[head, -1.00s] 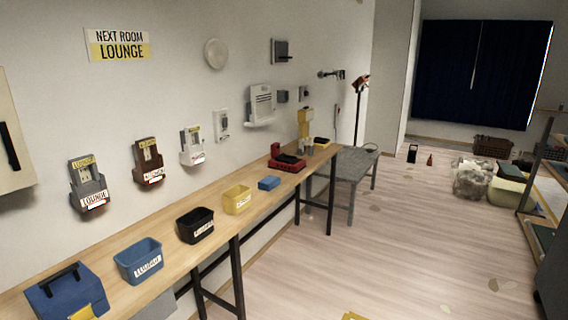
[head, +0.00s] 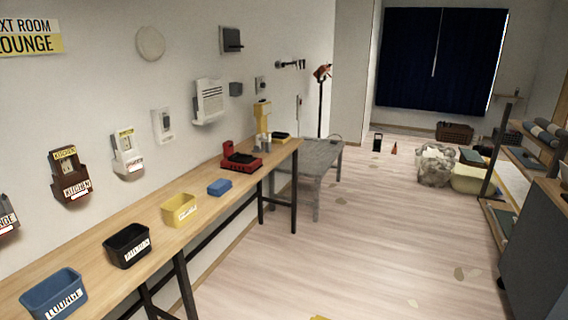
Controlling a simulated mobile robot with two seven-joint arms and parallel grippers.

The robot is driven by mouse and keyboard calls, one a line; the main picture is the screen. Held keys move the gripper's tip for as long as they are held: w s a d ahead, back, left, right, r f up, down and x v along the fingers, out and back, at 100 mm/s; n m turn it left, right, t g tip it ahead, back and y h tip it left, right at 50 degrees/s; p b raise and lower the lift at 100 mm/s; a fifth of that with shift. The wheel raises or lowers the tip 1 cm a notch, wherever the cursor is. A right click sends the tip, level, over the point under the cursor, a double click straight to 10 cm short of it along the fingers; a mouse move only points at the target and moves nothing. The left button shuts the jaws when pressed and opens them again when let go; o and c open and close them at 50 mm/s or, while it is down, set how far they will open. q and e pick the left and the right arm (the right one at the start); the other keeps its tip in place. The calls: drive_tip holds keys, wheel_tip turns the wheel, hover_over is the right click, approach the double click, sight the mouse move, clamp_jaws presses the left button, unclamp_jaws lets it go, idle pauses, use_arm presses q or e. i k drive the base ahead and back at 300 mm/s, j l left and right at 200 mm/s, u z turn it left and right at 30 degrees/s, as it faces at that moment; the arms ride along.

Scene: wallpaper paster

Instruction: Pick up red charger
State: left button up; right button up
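A red and black device (head: 229,149), the only clearly red object on the long wooden table (head: 203,178), sits towards the table's far end. It has an upright red part at its left and a low dark-topped part at its right. Its small details are too far off to tell, so I cannot be sure that it is the red charger. Neither of my grippers shows in the head view.
On the table stand a blue bin (head: 54,297), a black bin (head: 127,245), a yellow bin (head: 179,210) and a small blue block (head: 220,187). A grey bench (head: 318,158) stands past the table's end. The floor (head: 350,240) to the right is largely clear.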

sight(237, 162)
drive_tip(key=i+l+z, duration=0.3)
drive_tip(key=i, duration=0.25)
drive_tip(key=i+z, duration=0.3)
drive_tip(key=i, duration=0.3)
drive_tip(key=i+u, duration=0.3)
drive_tip(key=i, duration=0.25)
drive_tip(key=i+l+u, duration=0.3)
drive_tip(key=i, duration=0.2)
drive_tip(key=i+l+u, duration=0.1)
drive_tip(key=u, duration=0.35)
drive_tip(key=i+l+u, duration=0.2)
drive_tip(key=u, duration=0.2)
drive_tip(key=i+l+u, duration=0.2)
drive_tip(key=u, duration=0.25)
drive_tip(key=i+l+u, duration=0.1)
drive_tip(key=l+u, duration=0.3)
drive_tip(key=i+l+u, duration=0.1)
drive_tip(key=u, duration=0.35)
drive_tip(key=k+l, duration=0.05)
drive_tip(key=l, duration=0.05)
